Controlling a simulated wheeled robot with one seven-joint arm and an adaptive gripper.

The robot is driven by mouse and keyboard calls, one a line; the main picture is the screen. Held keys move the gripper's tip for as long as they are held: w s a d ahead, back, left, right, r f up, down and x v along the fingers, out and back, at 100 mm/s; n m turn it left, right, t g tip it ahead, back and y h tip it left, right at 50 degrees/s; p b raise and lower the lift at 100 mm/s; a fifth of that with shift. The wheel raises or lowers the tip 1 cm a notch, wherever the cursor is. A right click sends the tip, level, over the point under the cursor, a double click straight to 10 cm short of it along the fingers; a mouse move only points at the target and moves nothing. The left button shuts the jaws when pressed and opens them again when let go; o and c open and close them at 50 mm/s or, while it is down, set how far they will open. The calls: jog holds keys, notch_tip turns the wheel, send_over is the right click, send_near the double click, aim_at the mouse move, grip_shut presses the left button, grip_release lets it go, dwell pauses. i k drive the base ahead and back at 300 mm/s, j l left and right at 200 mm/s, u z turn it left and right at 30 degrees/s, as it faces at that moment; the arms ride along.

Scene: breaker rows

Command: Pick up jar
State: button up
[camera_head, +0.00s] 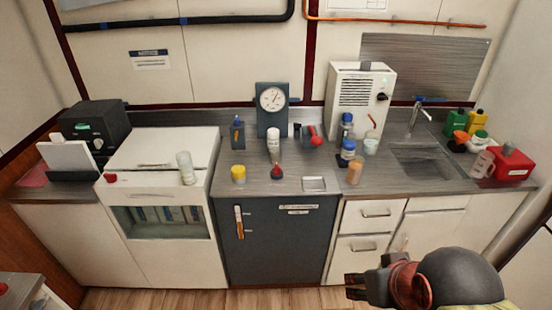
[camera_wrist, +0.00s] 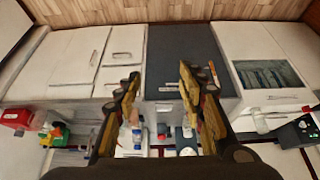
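Several small containers stand on the grey counter, and I cannot tell for sure which one is the jar. A short jar with a yellow lid (camera_head: 238,174) stands upright near the counter's front edge. A translucent white container (camera_head: 186,168) stands on the white cabinet left of it, and an orange-brown container (camera_head: 355,170) stands to the right. My gripper (camera_head: 357,284) is low in front of the drawers, apart from all of these. The wrist view shows my gripper (camera_wrist: 158,73) with its fingers spread and nothing between the tips.
The counter (camera_head: 255,193) also holds a white bottle (camera_head: 273,138), a dial gauge (camera_head: 272,101), a red-bottomed flask (camera_head: 277,171), blue-capped bottles (camera_head: 347,152) and a metal dish (camera_head: 314,184). A sink (camera_head: 422,160) and red container (camera_head: 510,163) are at right. Floor before the cabinets is clear.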

aim_at(276, 156)
jog(key=z, duration=0.55)
jog(key=i+j+z, duration=0.1)
jog(key=j+z, duration=0.25)
jog(key=j, duration=0.25)
jog(key=j+z, duration=0.35)
jog(key=j, duration=0.25)
jog(key=j+z, duration=0.35)
jog(key=j, duration=0.25)
jog(key=k+j, duration=0.1)
jog(key=j, duration=0.5)
jog(key=k+j+z, duration=0.1)
jog(key=j, duration=0.45)
jog(key=k+j, duration=0.1)
jog(key=j, duration=0.5)
